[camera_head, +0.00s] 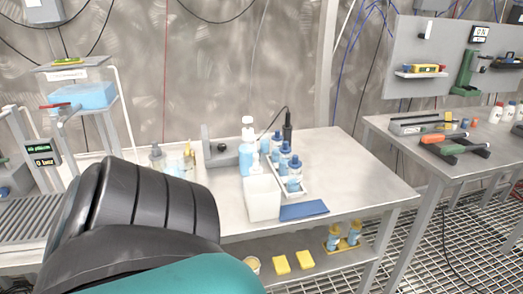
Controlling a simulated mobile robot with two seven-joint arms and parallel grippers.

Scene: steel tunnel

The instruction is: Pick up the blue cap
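Several bottles with dark blue caps (296,161) stand in a white tray (304,190) on the steel table. The caps appear to be on their bottles. A large dark ribbed part of my arm with a teal section fills the lower left and hides the table's near left. Neither gripper's fingers show in this view.
A white open box (263,198), a white-topped bottle (247,146) and a blue mat (303,211) are near the tray. Bare table (345,165) lies to the right. A lower shelf holds yellow blocks (281,265). The right table (411,154) carries tools.

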